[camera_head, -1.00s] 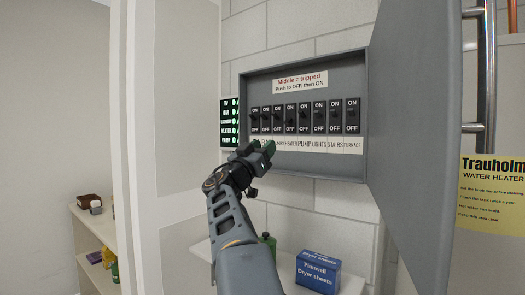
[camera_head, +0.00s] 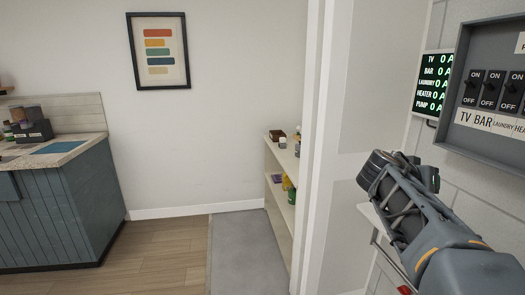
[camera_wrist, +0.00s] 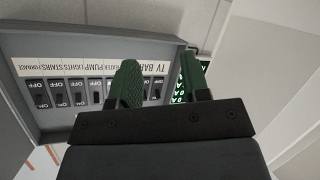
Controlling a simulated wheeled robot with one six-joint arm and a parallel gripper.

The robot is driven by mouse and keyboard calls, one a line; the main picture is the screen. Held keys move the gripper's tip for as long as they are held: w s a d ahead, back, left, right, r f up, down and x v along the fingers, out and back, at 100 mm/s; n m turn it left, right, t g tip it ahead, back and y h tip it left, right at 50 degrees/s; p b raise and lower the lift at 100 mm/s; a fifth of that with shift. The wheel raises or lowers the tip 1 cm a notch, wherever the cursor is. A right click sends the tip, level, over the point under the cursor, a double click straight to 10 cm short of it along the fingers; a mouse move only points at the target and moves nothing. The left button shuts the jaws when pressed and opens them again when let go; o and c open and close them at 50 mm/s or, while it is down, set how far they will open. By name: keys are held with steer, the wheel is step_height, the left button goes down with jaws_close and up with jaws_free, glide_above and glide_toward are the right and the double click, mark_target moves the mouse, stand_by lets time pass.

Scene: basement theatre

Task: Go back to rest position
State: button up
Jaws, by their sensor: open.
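My gripper (camera_head: 402,170) is at the right of the head view, in front of the white wall edge and left of the breaker panel (camera_head: 466,135). In the wrist view my gripper (camera_wrist: 158,85) shows two green fingers spread apart with nothing between them. The wrist view shows the breaker panel (camera_wrist: 30,48) upside down beyond the fingers, with its row of black switches and label strip. The fingertips are hard to see in the head view. Whether they touch anything there cannot be told, but the wrist view shows no contact.
A lit display (camera_head: 431,85) hangs beside the panel. A white door frame (camera_head: 325,150) stands left of my arm. Beyond it are a shelf (camera_head: 277,160) with small items, a blue counter (camera_head: 65,200) and a framed picture (camera_head: 159,50). The floor (camera_head: 165,245) between is clear.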

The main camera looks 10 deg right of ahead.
steer(key=s+a+f+n+y+p, duration=0.3)
steer(key=a+y+p, duration=0.1)
steer(key=a, duration=0.4)
steer(key=s+a+f+n+g+y+p, duration=0.1)
steer(key=s+a+f+n+y+p, duration=0.2)
steer(key=a, duration=0.5)
steer(key=s+a+f+n+y+p, duration=0.3)
steer(key=a+y, duration=0.3)
steer(key=a, duration=0.3)
steer(key=shift+s+f+n+p, duration=0.3)
steer(key=shift+s+f+p, duration=0.15)
steer(key=shift+s+p, duration=0.4)
